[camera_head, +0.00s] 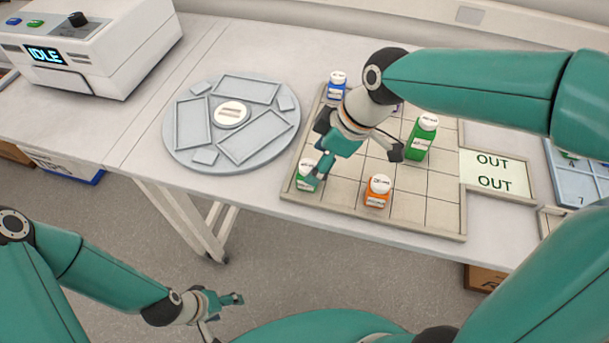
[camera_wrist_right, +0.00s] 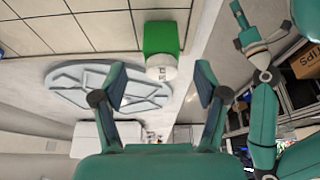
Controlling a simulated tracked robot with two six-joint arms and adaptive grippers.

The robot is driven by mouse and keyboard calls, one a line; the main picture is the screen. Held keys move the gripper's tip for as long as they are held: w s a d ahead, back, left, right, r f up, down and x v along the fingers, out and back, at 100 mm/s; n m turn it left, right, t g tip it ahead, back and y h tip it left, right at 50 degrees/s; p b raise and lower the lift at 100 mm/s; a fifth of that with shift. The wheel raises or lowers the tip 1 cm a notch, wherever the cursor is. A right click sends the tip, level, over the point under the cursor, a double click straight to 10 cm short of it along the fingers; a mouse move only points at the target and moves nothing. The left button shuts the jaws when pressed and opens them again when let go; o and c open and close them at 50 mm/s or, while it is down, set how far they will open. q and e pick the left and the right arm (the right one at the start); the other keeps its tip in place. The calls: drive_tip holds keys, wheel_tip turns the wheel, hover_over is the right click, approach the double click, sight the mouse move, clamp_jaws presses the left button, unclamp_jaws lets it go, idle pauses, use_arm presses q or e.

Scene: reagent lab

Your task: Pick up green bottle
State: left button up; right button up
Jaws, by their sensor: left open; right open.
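A green bottle with a white cap (camera_head: 302,184) stands at the front left corner of the gridded tray, partly hidden by my right gripper. A green bottle also shows in the right wrist view (camera_wrist_right: 161,38), ahead of the gap between the fingers and apart from them. A second, taller green bottle (camera_head: 419,140) stands further right on the tray. My right gripper (camera_head: 328,162) is open and empty over the tray's left part; its fingers show in the right wrist view (camera_wrist_right: 160,88). My left gripper (camera_head: 224,304) is open and empty, low in front of the table.
The gridded tray (camera_head: 440,226) also holds an orange bottle (camera_head: 377,191) and a blue bottle (camera_head: 337,85). A grey round turntable (camera_head: 182,158) is left of it. An OUT panel (camera_head: 494,172) is at its right. A white IDLE machine (camera_head: 120,60) stands back left.

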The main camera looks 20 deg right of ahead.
sight(314, 165)
drive_tip(key=shift+p+x, duration=0.45)
drive_tip(key=shift+x, duration=2.25)
drive_tip(key=c, duration=1.2)
drive_tip(key=shift+r, duration=0.1)
